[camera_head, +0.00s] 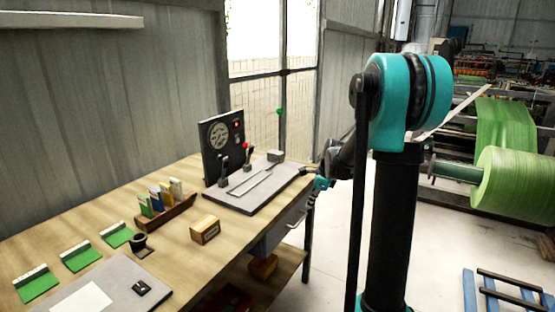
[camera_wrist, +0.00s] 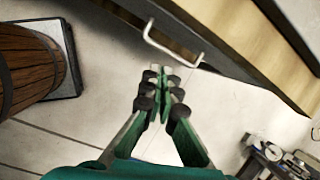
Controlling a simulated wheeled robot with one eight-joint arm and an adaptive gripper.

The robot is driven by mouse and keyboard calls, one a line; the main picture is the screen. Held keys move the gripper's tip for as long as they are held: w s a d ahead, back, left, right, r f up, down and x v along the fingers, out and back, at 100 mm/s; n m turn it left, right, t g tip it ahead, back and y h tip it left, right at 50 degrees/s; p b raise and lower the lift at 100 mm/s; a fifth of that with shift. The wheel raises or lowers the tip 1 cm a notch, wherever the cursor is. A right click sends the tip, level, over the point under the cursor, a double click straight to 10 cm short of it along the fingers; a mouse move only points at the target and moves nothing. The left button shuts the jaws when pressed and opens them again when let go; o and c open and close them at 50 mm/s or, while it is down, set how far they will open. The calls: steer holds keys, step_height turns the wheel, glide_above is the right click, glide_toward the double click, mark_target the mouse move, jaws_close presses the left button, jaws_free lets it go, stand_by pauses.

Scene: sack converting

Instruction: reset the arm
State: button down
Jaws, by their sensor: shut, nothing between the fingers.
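My arm stands at the right of the bench in the head view, its teal joint high and its forearm reaching left and down to the bench's right end. My gripper (camera_wrist: 164,74) shows in the wrist view with its green fingers and dark pads together, nothing between them. It points at open floor beside a pale metal handle (camera_wrist: 172,45) on the bench front. In the head view the teal gripper end (camera_head: 320,184) is small, just off the bench's right edge; its fingertips are hard to make out there.
The wooden bench (camera_head: 180,243) carries a grey plate (camera_head: 240,197) with levers, a dial panel (camera_head: 222,140), a wooden block (camera_head: 205,230) and green pieces (camera_head: 80,256). A wooden barrel (camera_wrist: 32,66) stands left in the wrist view. A green roll (camera_head: 515,185) is at right.

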steer(key=s+d+f+n+h, duration=0.1)
steer(key=s+f+n, duration=0.1)
steer(key=s+n, duration=0.8)
steer(key=s+d+f+n+t+h, duration=0.1)
steer(key=s+f+n+h, duration=0.1)
steer(key=s+n, duration=0.8)
steer(key=s+f, duration=0.1)
steer(key=s, duration=0.8)
steer(key=shift+s+d+f+n+t, duration=0.2)
steer(key=shift+d+n+t, duration=0.1)
